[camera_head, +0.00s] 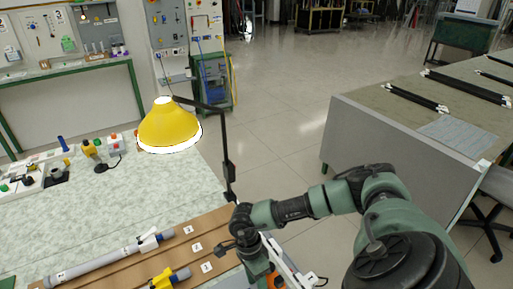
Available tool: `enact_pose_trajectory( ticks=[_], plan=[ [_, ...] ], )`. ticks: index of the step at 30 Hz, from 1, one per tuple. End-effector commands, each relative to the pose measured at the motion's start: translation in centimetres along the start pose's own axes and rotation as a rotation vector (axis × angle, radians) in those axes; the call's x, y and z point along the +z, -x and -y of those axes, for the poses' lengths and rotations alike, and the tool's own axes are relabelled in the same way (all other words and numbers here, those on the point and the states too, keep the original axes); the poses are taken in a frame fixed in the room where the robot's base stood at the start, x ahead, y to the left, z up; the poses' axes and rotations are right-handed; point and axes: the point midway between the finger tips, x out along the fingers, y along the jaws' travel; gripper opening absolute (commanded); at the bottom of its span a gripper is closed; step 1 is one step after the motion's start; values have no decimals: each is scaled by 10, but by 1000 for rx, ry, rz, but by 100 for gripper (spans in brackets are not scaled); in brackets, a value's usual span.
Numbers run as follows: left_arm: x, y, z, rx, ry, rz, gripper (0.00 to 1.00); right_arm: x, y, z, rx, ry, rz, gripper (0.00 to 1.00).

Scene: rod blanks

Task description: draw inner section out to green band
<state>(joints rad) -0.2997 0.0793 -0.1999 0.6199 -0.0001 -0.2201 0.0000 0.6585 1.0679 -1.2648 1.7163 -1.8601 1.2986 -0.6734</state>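I see no green band on either. My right gripper (258,266) points down over the board's right end, apart from both visible clamps; its fingertips are hidden or cut off. My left gripper is not in view.
A yellow lamp (168,125) on a black arm (227,150) stands behind the board. White number labels (196,246) lie on it. Small fixtures (92,150) crowd the table's back left. The pale tabletop (60,220) between is clear. Another bench (400,140) stands right.

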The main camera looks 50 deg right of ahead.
Motion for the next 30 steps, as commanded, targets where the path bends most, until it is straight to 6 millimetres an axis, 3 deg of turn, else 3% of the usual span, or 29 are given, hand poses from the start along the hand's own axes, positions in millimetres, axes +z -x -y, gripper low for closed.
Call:
enact_pose_trajectory(
  ticks=[5,18,30],
  plan=[
    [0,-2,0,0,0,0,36,0,5,1,-2,0,2,49],
    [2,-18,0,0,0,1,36,0,70,1,-4,0,2,49],
    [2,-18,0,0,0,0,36,0,78,0,0,-1,0,49]
  ],
)
